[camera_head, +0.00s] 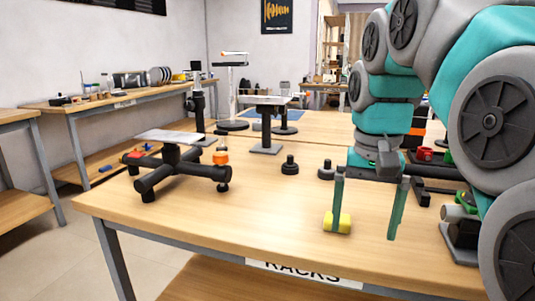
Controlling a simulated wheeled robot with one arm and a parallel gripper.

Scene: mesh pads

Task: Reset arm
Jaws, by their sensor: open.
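My gripper (365,232) hangs below the teal and grey arm over the front right of the wooden table (265,235). Its two green fingers point down and are spread wide apart, with nothing held between them. A small yellow cylinder (344,223) lies on its side on the table at the left fingertip. The finger overlaps it in view, and I cannot tell whether they touch. My arm fills the right side and hides part of the table behind it.
A black stand with a flat grey top (170,136) stands at the table's left, near an orange-filled vessel (220,155). Two black knobbed weights (290,166) sit mid-table. Dark fixtures and a red part (425,153) crowd the right. The front-left tabletop is clear.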

